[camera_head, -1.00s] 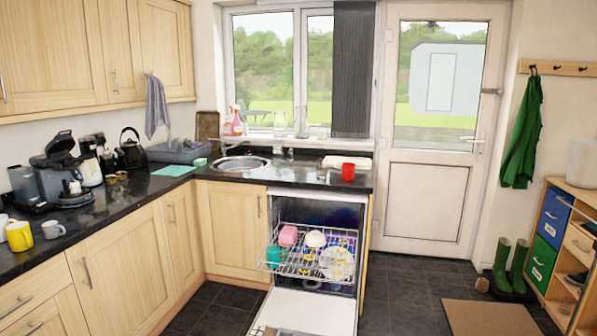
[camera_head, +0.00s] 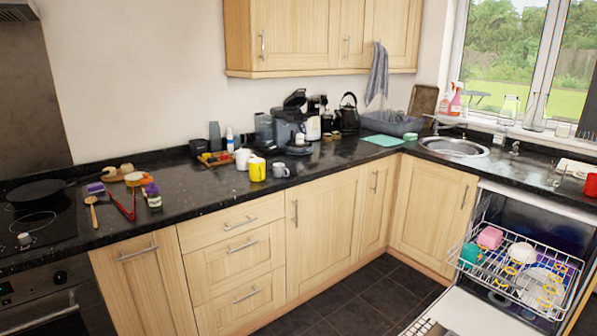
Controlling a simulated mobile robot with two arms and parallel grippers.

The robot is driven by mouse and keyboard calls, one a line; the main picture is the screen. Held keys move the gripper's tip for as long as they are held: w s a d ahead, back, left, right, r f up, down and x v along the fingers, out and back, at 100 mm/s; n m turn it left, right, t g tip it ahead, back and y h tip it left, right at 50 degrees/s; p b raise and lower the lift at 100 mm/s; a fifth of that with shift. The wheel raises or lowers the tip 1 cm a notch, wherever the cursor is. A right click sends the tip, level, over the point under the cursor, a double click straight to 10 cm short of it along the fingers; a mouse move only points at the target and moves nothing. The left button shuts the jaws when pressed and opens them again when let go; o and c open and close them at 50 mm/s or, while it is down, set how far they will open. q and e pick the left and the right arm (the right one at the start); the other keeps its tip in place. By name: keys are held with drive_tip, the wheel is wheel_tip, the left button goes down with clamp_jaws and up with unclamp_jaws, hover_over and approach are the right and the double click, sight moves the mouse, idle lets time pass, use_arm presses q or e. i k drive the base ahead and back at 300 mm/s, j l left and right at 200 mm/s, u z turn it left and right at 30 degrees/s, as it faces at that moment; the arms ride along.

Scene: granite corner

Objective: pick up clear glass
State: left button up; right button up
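What looks like a clear glass (camera_head: 554,175) stands on the dark counter at the right, between the sink and the red mug (camera_head: 591,185). It is small and faint, so its outline is hard to make out. Two clear glass vessels also stand on the windowsill, a left one (camera_head: 507,108) and a right one (camera_head: 536,110). Neither of my grippers is in view.
The open dishwasher (camera_head: 447,312) has its rack (camera_head: 520,278) pulled out with dishes below the right counter. A sink (camera_head: 454,147) and dish tub (camera_head: 391,123) are in the corner. Mugs, a coffee machine (camera_head: 290,128) and a pan (camera_head: 38,190) stand along the left counter.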

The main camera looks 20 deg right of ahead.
sight(557, 170)
drive_tip(key=l+u, duration=0.1)
drive_tip(key=l, duration=1.45)
drive_tip(key=l+u, duration=0.15)
drive_tip(key=l, duration=0.65)
drive_tip(key=k+l+u, duration=0.1)
drive_tip(key=l, duration=0.65)
